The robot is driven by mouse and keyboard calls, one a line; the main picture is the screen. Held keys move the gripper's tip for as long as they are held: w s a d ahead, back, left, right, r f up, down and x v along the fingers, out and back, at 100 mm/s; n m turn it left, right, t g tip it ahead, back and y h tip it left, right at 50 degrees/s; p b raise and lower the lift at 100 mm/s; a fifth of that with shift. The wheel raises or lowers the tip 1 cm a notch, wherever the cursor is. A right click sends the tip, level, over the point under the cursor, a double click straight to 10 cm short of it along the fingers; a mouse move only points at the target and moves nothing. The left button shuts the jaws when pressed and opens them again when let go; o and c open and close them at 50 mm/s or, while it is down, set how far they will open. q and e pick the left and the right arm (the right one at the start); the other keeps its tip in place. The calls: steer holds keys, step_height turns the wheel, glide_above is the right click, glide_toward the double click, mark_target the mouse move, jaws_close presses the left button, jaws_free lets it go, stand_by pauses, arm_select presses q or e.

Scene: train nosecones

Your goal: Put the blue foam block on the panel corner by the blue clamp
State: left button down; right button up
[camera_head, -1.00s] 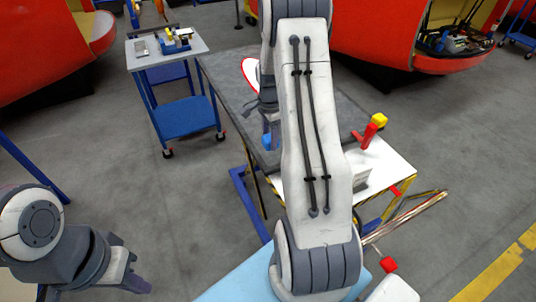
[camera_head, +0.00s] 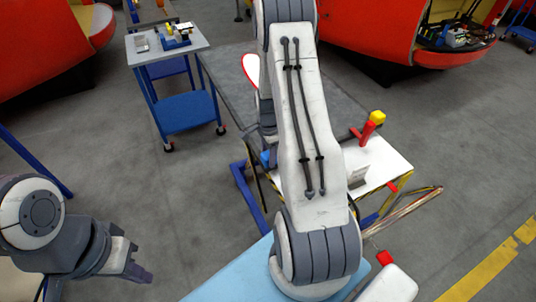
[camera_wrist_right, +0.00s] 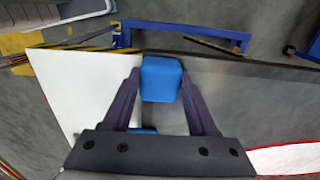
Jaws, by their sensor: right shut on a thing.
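The blue foam block (camera_wrist_right: 161,78) is between the fingertips of my right gripper (camera_wrist_right: 160,88) in the right wrist view, with the gripper shut on it. In the head view, the block (camera_head: 265,158) shows partly at the table's left edge, beside my right arm. The white panel (camera_wrist_right: 85,95) lies left of the block in the wrist view; in the head view it (camera_head: 380,160) is partly covered by my arm. A small blue patch (camera_wrist_right: 143,131) shows low between the fingers; I cannot tell whether it is the blue clamp. My left gripper (camera_head: 138,273) is at lower left, away from the table.
A red clamp (camera_head: 367,133) with a yellow block (camera_head: 377,116) stands at the panel's far side. A blue cart (camera_head: 188,117) stands left of the grey table (camera_head: 228,80). A red-rimmed white piece (camera_head: 251,70) lies on the table.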

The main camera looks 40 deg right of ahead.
steer(key=o, duration=1.3)
steer(key=shift+r, duration=0.6)
step_height(320, 180, up, 11)
steer(key=b, duration=0.3)
